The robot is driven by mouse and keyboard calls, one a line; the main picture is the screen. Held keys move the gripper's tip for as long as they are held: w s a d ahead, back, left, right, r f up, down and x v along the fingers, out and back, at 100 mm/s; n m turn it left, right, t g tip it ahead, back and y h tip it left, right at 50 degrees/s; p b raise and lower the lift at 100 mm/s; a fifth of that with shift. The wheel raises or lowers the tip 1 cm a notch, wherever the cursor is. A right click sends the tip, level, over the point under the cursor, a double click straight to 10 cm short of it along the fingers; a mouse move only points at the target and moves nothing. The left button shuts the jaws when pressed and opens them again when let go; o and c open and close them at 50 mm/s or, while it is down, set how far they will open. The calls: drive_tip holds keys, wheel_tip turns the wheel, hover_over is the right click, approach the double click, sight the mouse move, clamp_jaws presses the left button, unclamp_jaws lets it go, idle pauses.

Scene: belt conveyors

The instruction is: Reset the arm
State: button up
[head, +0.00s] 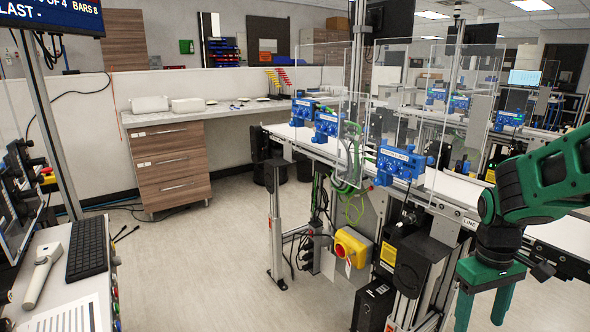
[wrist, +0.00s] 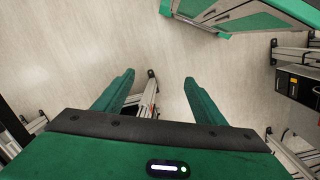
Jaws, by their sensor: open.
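My gripper (head: 484,308) is at the right edge of the head view, at the end of my green and black arm. Its two green fingers point down, in front of the conveyor line. In the wrist view my gripper (wrist: 158,80) shows both fingers spread wide apart.
A belt conveyor (head: 450,186) with blue units (head: 400,163) and clear panels runs across the right. A yellow switch box (head: 351,247) hangs below it. A desk with a keyboard (head: 87,248) stands at left. Drawers (head: 168,165) stand behind. Open floor (head: 215,270) lies between.

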drive_tip(key=s+d+r+m, duration=0.1)
drive_tip(key=s+r+m, duration=0.2)
drive_tip(key=s, duration=0.4)
drive_tip(key=s+d+r+m+y, duration=0.1)
drive_tip(key=s+r+m, duration=0.2)
drive_tip(key=s+m, duration=0.2)
drive_tip(key=s, duration=0.3)
drive_tip(key=shift+d+t, duration=0.2)
drive_tip(key=shift+t, duration=0.2)
drive_tip(key=shift+s, duration=0.1)
drive_tip(key=shift+w+f, duration=0.25)
drive_tip(key=shift+w, duration=0.35)
idle(1.2)
